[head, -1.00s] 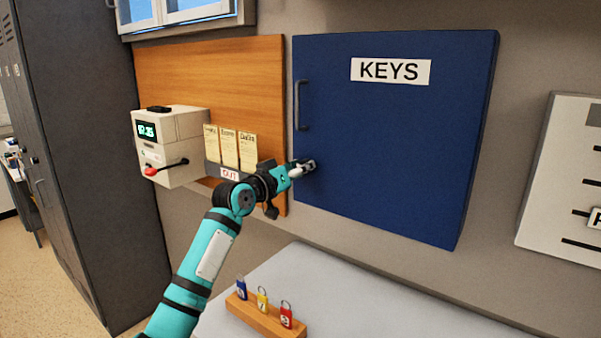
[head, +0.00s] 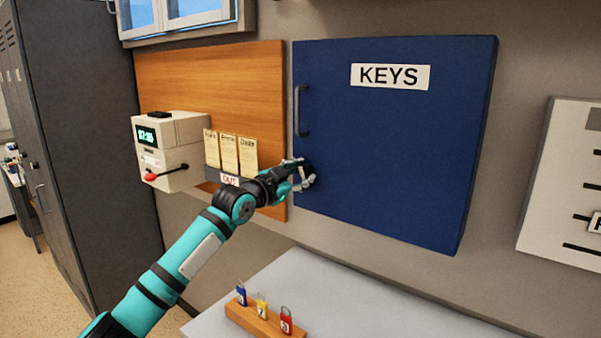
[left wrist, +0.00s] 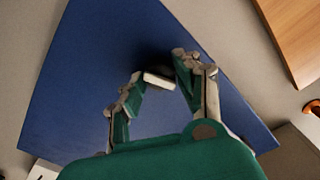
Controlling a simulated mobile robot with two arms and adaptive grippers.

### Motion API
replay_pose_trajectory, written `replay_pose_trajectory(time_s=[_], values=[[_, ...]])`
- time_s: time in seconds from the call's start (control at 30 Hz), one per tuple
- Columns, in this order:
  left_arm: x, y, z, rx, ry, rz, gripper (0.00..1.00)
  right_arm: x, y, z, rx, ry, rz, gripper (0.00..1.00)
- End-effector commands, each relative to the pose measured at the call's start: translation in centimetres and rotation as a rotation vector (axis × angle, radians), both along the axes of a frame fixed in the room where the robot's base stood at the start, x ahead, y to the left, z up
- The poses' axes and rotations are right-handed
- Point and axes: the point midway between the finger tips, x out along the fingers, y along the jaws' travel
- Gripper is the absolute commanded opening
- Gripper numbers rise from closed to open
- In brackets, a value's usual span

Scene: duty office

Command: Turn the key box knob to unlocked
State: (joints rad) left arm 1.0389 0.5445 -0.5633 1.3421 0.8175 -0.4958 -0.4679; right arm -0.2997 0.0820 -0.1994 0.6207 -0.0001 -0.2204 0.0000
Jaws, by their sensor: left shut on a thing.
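The key box (head: 400,150) is a blue wall cabinet with its door closed, labelled KEYS, with a dark bar handle at its left edge. Its blue face also fills much of the left wrist view (left wrist: 90,60). My left gripper (head: 305,174) is at the lower left of the door, below the handle. In the left wrist view the gripper (left wrist: 160,76) is shut on the knob (left wrist: 158,81), a small pale bar on a dark round base between the fingertips. In the head view the fingers hide the knob. My right gripper is out of view.
A wooden board (head: 215,80) with a card rack (head: 230,153) is left of the box. A time clock (head: 170,150) with a red-ended lever stands further left. A padlock block (head: 258,318) is on the grey surface (head: 330,290) below.

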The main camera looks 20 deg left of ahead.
Motion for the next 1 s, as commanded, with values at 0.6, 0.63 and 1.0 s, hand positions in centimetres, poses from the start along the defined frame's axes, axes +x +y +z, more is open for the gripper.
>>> replay_pose_trajectory(time_s=[0.6,0.63,1.0], values=[[0.0,0.0,0.0,0.335,-0.121,-0.001,0.01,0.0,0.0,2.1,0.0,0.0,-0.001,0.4],[0.0,0.0,0.0,0.34,-0.123,-0.001,0.01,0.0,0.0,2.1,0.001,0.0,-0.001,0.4],[0.0,-0.1,-0.1,0.362,-0.131,-0.001,0.01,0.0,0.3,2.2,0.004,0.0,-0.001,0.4]])
